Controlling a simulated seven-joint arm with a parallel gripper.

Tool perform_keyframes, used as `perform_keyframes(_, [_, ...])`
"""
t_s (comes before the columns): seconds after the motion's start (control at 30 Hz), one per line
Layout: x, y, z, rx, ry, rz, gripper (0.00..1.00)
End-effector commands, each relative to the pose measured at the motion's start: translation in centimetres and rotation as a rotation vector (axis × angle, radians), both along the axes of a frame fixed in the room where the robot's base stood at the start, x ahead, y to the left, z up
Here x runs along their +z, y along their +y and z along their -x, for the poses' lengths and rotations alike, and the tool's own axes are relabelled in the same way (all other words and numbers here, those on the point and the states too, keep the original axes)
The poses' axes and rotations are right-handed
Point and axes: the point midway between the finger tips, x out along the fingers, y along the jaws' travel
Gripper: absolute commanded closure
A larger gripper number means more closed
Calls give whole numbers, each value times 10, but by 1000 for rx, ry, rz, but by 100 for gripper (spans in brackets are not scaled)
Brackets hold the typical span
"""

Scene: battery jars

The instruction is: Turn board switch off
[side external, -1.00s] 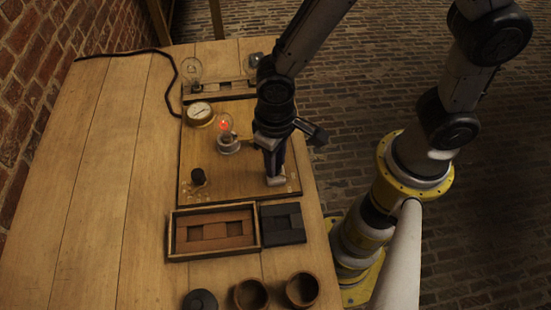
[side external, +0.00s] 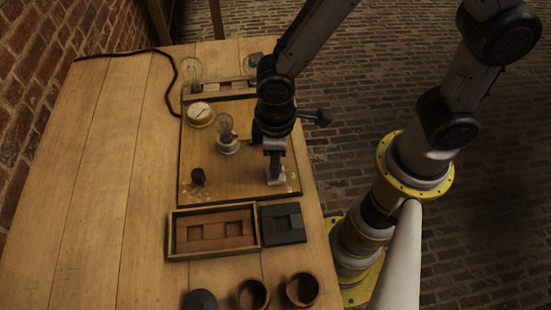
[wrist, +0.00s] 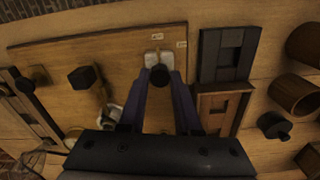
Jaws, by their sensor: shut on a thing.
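The wooden board (side external: 232,178) lies flat on the table. Its switch (wrist: 160,74) has a dark round knob on a pale plate, near the board's front right corner in the side view. My gripper (wrist: 160,82) is shut on the switch knob, one finger on each side. In the side view my gripper (side external: 275,181) points down at that corner and hides most of the switch. A glass bulb (side external: 225,127) on the board is unlit. A round brass-rimmed gauge (side external: 200,114) sits behind it.
In front are a wooden tray (side external: 172,238), a dark block (side external: 284,224), two brown cups (side external: 302,290) and a dark lid (side external: 200,301). The table's left side is clear.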

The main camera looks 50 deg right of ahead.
Motion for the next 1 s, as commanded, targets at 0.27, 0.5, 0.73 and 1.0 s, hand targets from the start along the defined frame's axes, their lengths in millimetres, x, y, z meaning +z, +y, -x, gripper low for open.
perform_keyframes(0.27, [2, 1, -1, 6, -3, -2, 100])
perform_keyframes(0.5, [1, 0, -1, 5, -2, -2, 39])
perform_keyframes(0.73, [1, 0, 0, 4, -2, -1, 38])
perform_keyframes(1.0, [19, 1, -1, 3, -5, -3, 38])
